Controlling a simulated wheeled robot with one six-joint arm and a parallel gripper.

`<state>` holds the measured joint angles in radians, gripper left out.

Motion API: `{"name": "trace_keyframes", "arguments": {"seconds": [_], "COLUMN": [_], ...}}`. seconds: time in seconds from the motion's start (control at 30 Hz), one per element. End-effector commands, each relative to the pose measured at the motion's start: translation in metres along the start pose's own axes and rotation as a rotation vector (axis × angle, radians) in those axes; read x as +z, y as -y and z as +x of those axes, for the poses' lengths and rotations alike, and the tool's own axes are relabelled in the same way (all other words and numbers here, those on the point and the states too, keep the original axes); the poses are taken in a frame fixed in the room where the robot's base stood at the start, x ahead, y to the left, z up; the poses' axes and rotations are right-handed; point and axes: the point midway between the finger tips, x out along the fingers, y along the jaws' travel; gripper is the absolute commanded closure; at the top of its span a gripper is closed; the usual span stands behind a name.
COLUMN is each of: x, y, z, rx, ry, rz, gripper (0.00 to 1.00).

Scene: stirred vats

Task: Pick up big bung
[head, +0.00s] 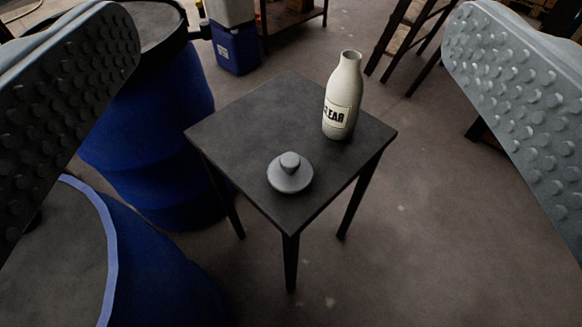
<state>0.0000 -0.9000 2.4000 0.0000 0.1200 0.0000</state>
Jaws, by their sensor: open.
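A grey round bung (290,178) with a small knob on top sits on a small dark square table (245,130), near its front corner. My gripper (290,110) is open, with one studded finger at the left edge of the view and the other at the right. Nothing is between the fingers close up. The bung lies beyond and below them, apart from both.
A white labelled bottle (343,95) stands upright on the table, behind and right of the bung. Blue vats (150,140) crowd the left side. A wooden ladder-like frame (405,45) stands at the back right. The floor (440,230) at right is clear.

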Motion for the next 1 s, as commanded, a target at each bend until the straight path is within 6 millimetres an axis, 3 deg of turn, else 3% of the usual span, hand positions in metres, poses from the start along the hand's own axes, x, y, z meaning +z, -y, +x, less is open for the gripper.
{"name": "trace_keyframes", "arguments": {"seconds": [0.1,0.2,0.37,1.0], "x": [0.000,0.000,0.004,0.062], "y": [0.000,0.000,0.000,0.000], "z": [0.000,0.001,0.014,0.126], "rx": [0.000,0.000,0.000,0.002], "ry": [0.000,0.003,0.056,0.588], "rz": [0.000,0.000,0.000,0.003], "gripper": [0.11,0.00,0.00,0.00]}}
